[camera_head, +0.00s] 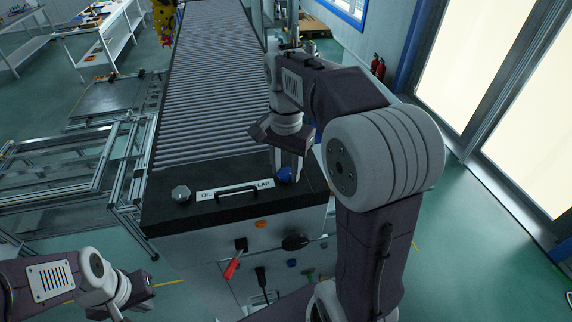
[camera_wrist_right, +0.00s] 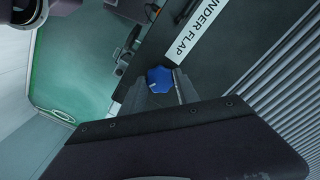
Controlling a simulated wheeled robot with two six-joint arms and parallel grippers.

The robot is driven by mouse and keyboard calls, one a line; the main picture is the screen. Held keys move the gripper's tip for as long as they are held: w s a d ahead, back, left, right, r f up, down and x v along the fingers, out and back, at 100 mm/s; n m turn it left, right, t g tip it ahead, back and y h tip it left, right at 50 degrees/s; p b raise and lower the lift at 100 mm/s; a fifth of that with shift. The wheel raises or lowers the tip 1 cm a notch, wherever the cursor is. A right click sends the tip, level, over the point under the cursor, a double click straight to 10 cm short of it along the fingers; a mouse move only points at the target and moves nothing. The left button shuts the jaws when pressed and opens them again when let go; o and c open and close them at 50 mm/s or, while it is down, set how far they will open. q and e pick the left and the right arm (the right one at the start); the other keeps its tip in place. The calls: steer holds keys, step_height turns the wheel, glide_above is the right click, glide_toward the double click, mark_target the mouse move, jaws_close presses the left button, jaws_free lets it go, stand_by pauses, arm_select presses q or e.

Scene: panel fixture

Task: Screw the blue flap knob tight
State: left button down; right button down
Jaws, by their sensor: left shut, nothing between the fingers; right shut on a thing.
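The blue flap knob (camera_head: 285,174) sits at the right end of the black flap (camera_head: 232,215) on top of the panel fixture. My right gripper (camera_head: 288,170) reaches down from above and is shut on the knob. In the right wrist view the lobed blue knob (camera_wrist_right: 160,79) shows between the tips of my right gripper (camera_wrist_right: 163,88). My left gripper (camera_head: 130,292) is at the lower left, shut and empty, away from the fixture.
A grey knob (camera_head: 181,194), a label and a black handle (camera_head: 237,190) are on the flap. A red-handled lever (camera_head: 232,264), an orange button (camera_head: 261,224) and a black knob (camera_head: 295,243) are on the front. A roller conveyor (camera_head: 205,85) runs behind.

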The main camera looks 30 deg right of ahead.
mark_target(287, 172)
steer(key=m+p, duration=0.1)
steer(key=m, duration=0.4)
steer(key=shift+m, duration=0.3)
steer(key=m+p, duration=0.1)
steer(key=m, duration=0.4)
steer(key=shift+m, duration=0.6)
steer(key=c, duration=0.9)
jaws_free()
step_height(287, 172, up, 9)
steer(key=shift+b, duration=0.4)
steer(key=shift+d, duration=0.1)
